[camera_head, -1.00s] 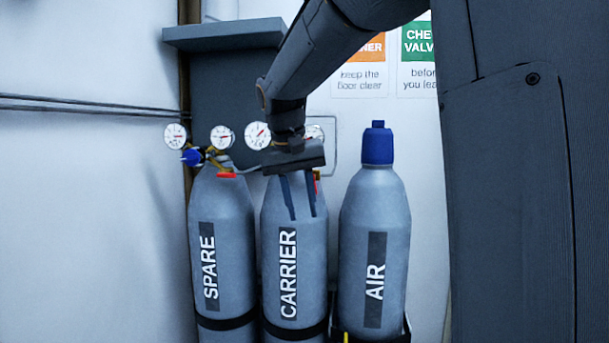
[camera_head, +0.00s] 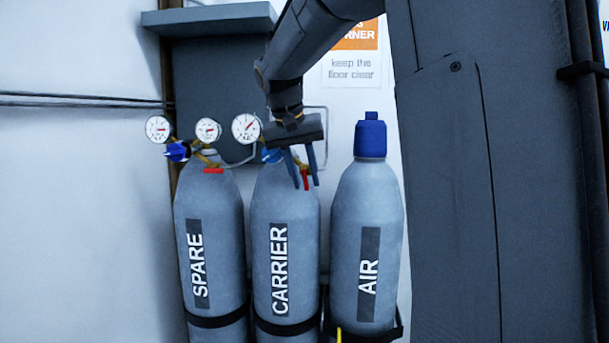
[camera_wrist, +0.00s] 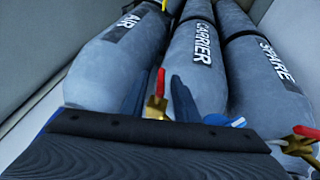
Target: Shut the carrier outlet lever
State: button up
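The carrier cylinder (camera_head: 262,212) stands in the middle of three grey cylinders and also shows in the wrist view (camera_wrist: 190,75). Its red outlet lever (camera_head: 306,180) hangs down at the neck in the head view. In the wrist view the red lever (camera_wrist: 160,82) sits on a brass fitting (camera_wrist: 155,107). My gripper (camera_head: 304,178) is at the carrier's neck, pointing down. Its two fingers are apart, one on each side of the lever, with gaps showing in the wrist view (camera_wrist: 158,88). My gripper's palm hides part of the carrier valve.
The spare cylinder (camera_head: 208,225) at left has its own red lever (camera_head: 213,170), lying sideways. The air cylinder (camera_head: 345,225) at right wears a blue cap (camera_head: 370,138). Round gauges (camera_head: 246,128) and thin pipes stand close behind the valves. A grey shelf (camera_head: 210,18) juts above.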

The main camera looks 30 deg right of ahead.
jog(key=shift+f, duration=0.1)
grip_shut()
jog(key=shift+y, duration=0.4)
jog(key=shift+a+t+y, duration=0.1)
jog(key=shift+t+y, duration=0.4)
jog(key=shift+t, duration=0.1)
grip_release()
